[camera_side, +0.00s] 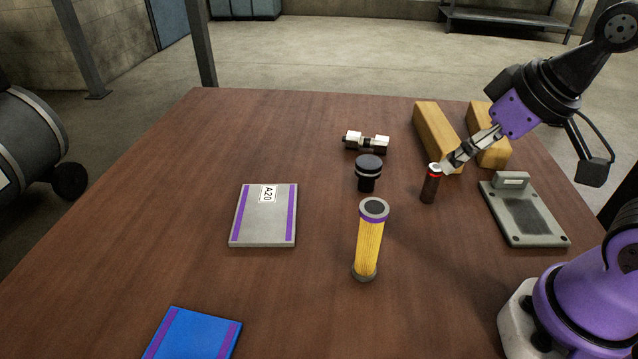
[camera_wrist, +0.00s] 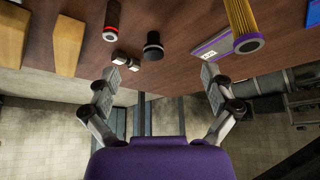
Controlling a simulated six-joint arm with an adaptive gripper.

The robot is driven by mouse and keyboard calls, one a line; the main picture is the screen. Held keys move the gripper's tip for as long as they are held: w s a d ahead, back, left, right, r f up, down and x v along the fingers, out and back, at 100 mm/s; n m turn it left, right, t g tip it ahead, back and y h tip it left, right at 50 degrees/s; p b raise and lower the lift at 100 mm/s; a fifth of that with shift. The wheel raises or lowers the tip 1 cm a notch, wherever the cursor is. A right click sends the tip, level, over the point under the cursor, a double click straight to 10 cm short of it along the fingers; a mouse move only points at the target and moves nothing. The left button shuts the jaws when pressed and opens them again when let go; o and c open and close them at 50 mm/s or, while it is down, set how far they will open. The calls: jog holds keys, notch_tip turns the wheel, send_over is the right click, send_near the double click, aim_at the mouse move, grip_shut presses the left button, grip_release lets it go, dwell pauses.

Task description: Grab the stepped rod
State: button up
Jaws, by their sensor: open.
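No part is labelled as the stepped rod. A black upright part (camera_side: 368,174) with a wide, light-ringed head on a narrower stem stands mid-table; it also shows in the wrist view (camera_wrist: 153,46). Behind it lies a short white-and-black part (camera_side: 366,142) of stepped outline, also in the wrist view (camera_wrist: 123,60). A dark brown cylinder (camera_side: 430,185) with a red band stands to the right; it also shows in the wrist view (camera_wrist: 112,18). My gripper (camera_side: 449,163) is open and empty, its tips appearing beside the cylinder's top. In the wrist view its fingers (camera_wrist: 160,73) are wide apart.
A yellow pleated filter (camera_side: 369,243) stands in front. Two wooden blocks (camera_side: 436,136) (camera_side: 488,136) lie at the back right. A grey plate fixture (camera_side: 526,215) is at right, a grey A20 plate (camera_side: 264,222) at left, and a blue plate (camera_side: 193,335) at front left.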

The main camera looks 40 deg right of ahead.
jog(key=m+t+h, duration=0.3)
jog(key=m+h, duration=0.4)
send_near(370, 164)
jog(key=s+d+f, duration=0.1)
jog(key=s+d, duration=0.1)
jog(key=d, duration=0.1)
jog(key=s+d+f, duration=0.1)
jog(key=shift+d+f, duration=0.35)
jog(key=shift+d, duration=0.05)
jog(key=w+a+t, duration=0.1)
jog(key=w+a+n+t, duration=0.1)
jog(key=a+t, duration=0.1)
jog(key=shift+w+a+r+y, duration=0.1)
jog(key=shift+w+a+y, duration=0.05)
jog(key=shift+y, duration=0.15)
jog(key=x, duration=0.7)
jog(key=shift+w, duration=0.2)
jog(key=c, duration=1.5)
